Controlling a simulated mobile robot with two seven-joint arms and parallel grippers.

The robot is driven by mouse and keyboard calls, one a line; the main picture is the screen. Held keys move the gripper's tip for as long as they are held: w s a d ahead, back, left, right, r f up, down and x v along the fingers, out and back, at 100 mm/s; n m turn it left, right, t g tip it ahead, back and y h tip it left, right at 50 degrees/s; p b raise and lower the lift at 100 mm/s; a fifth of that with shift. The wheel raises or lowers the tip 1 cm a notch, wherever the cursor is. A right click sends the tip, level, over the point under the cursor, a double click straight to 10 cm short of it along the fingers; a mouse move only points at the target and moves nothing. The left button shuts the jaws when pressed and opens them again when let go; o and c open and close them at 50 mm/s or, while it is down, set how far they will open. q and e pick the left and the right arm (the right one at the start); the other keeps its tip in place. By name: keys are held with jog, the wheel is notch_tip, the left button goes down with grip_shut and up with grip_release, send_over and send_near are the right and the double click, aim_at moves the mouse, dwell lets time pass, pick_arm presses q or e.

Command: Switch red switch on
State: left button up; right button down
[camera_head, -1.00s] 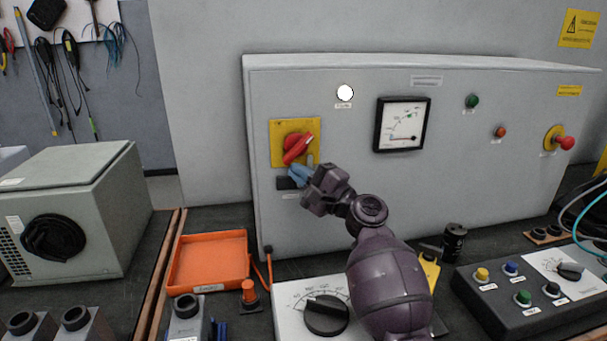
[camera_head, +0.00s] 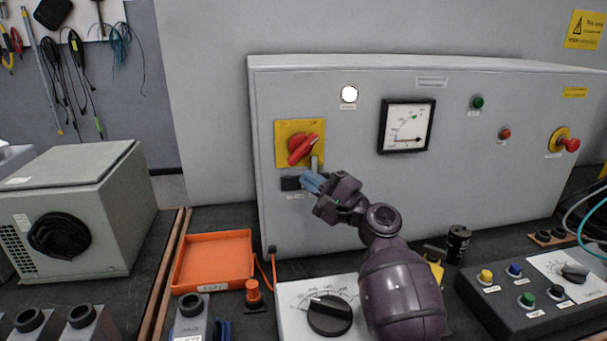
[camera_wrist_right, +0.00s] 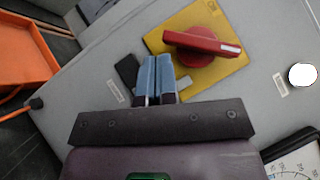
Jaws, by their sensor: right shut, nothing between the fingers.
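The red rotary switch (camera_head: 303,147) sits on a yellow plate (camera_head: 285,132) at the left of the grey panel front. Its handle is tilted, with the lower end to the left in the head view. In the right wrist view the red switch (camera_wrist_right: 203,46) shows just beyond the fingertips. My right gripper (camera_head: 312,182) is below the switch, in front of the panel. Its blue fingers (camera_wrist_right: 158,76) are shut side by side with nothing between them, and appear apart from the handle. My left gripper is not in view.
A white round lamp (camera_head: 349,94), a dial meter (camera_head: 406,126) and a red mushroom button (camera_head: 571,145) are on the panel (camera_head: 450,180). A small black part (camera_head: 290,183) is under the yellow plate. An orange tray (camera_head: 214,260) and a control box (camera_head: 530,290) lie on the bench.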

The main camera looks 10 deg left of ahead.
jog(key=v, duration=0.8)
jog(key=shift+d, duration=0.3)
jog(key=shift+s, duration=0.1)
